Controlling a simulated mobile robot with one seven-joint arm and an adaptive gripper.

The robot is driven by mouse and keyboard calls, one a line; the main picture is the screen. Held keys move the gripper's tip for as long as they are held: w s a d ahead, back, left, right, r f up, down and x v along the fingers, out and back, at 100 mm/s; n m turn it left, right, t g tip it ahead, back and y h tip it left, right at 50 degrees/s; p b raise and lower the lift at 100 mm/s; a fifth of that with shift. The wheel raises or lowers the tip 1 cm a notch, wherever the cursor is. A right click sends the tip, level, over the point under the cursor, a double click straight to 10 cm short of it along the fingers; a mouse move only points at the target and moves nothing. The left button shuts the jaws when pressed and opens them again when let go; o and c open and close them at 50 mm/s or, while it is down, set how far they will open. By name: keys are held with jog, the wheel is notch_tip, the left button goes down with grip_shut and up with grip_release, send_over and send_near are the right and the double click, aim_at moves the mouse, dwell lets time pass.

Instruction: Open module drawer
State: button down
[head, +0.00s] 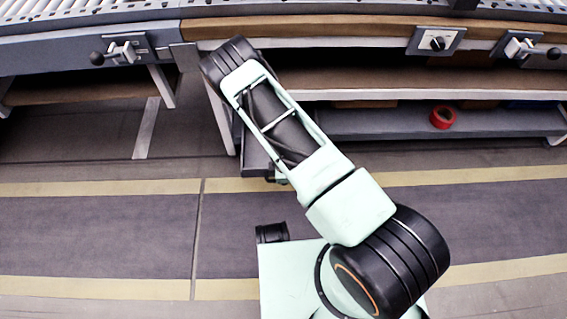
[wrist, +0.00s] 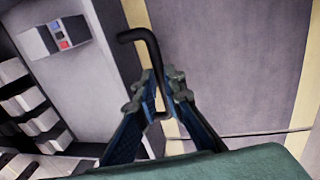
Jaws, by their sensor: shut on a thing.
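In the wrist view, a black bent handle (wrist: 146,48) stands out from the grey module drawer (wrist: 100,75). My gripper (wrist: 160,88) has its two fingers on either side of the handle and is shut on it. Light, block-like modules (wrist: 30,100) show in a row at the left, inside the drawer. In the head view, a grey part of the drawer (head: 255,158) sticks out from below the bench, beside my arm.
A small panel with red and blue marks (wrist: 55,38) is on the grey surface. The bench (head: 300,27) with a roller conveyor runs along the back. A red ring (head: 443,117) lies on the lower shelf. The floor with yellow stripes (head: 100,187) is clear at the left.

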jog(key=shift+s+a, duration=0.1)
jog(key=shift+s, duration=1.75)
jog(key=c, duration=2)
grip_release()
jog(key=shift+c, duration=0.2)
jog(key=r, duration=0.4)
jog(key=s+r, duration=0.1)
jog(key=r, duration=0.2)
jog(key=s+r, duration=0.1)
jog(key=r, duration=0.3)
jog(key=shift+s+r, duration=0.1)
jog(key=shift+r, duration=0.25)
jog(key=shift+a, duration=0.1)
